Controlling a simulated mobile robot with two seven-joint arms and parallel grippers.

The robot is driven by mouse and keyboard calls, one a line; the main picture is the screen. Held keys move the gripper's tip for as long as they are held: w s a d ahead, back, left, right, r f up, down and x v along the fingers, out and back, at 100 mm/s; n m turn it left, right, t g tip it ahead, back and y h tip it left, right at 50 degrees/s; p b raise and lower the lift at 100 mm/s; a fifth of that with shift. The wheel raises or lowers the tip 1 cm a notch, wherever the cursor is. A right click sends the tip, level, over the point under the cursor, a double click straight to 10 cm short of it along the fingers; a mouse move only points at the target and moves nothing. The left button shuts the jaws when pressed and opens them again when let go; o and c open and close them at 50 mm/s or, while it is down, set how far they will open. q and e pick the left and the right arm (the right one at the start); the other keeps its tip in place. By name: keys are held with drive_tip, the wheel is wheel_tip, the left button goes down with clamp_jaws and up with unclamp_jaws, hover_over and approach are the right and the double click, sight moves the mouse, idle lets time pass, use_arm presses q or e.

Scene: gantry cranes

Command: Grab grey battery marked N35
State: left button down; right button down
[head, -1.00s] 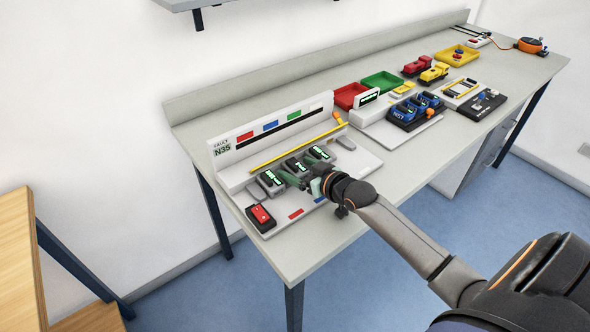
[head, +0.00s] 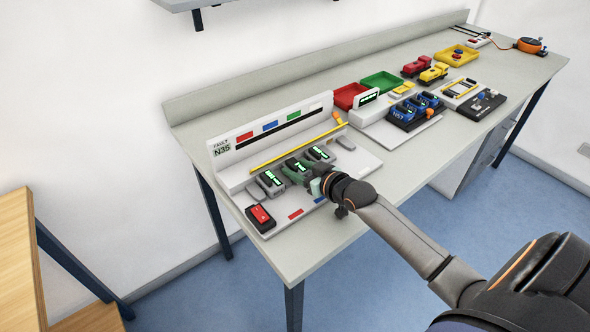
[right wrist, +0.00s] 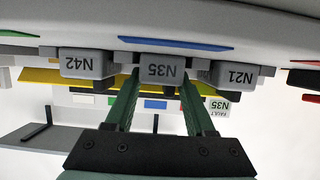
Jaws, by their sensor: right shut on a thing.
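The grey battery marked N35 (right wrist: 162,68) is the middle one of three in the right wrist view, where its label appears upside down. In the head view it is the middle battery (head: 297,165) in the white charging rack, with a lit green display. My right gripper (head: 299,176) reaches it from the front; its green fingers (right wrist: 156,88) are shut on the battery's two sides. The battery still sits in the row. Grey batteries N42 (right wrist: 86,65) and N21 (right wrist: 236,73) sit on either side. My left gripper is not in view.
A sign reading FAULT N35 (head: 222,148) is on the rack's back panel. A red switch (head: 261,216) stands at the rack's left front. Blue batteries (head: 410,110), red (head: 350,95) and green (head: 382,82) trays lie farther right. The table's front edge is clear.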

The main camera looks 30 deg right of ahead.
sight(301, 171)
drive_tip(key=shift+r, duration=0.15)
drive_tip(key=shift+s+r, duration=0.4)
drive_tip(key=shift+r, duration=0.1)
wheel_tip(301, 171, up, 6)
drive_tip(key=shift+r, duration=0.15)
drive_tip(key=s+d, duration=0.1)
drive_tip(key=s, duration=1.8)
drive_tip(key=shift+d+f, duration=0.2)
